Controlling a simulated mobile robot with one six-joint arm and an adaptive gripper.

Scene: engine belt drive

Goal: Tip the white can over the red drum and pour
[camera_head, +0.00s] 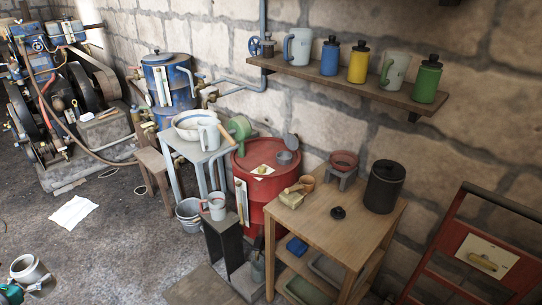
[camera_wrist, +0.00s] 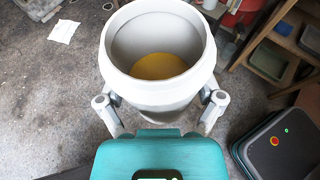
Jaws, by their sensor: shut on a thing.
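The white can (camera_wrist: 158,95) is upright in the wrist view, its wide mouth facing the camera, with yellow-orange contents (camera_wrist: 158,66) inside. My gripper (camera_wrist: 162,101) is shut on the can, one finger on each side. In the head view the white can (camera_head: 27,268) is at the bottom left corner, with my teal gripper (camera_head: 14,290) beside it, partly cut off. The red drum (camera_head: 262,222) stands near the wall in the middle, well to the right of the can. On its top are a grey round cup (camera_head: 285,157), a raised grey disc (camera_head: 290,141) and a paper with a yellow piece.
A wooden table (camera_head: 335,217) stands right of the drum, with a black canister (camera_head: 384,187). A small table (camera_head: 190,142) with a basin stands left of it. A dark stand (camera_head: 225,245) and bucket (camera_head: 188,222) are in front. Floor around the paper sheet (camera_head: 73,213) is open.

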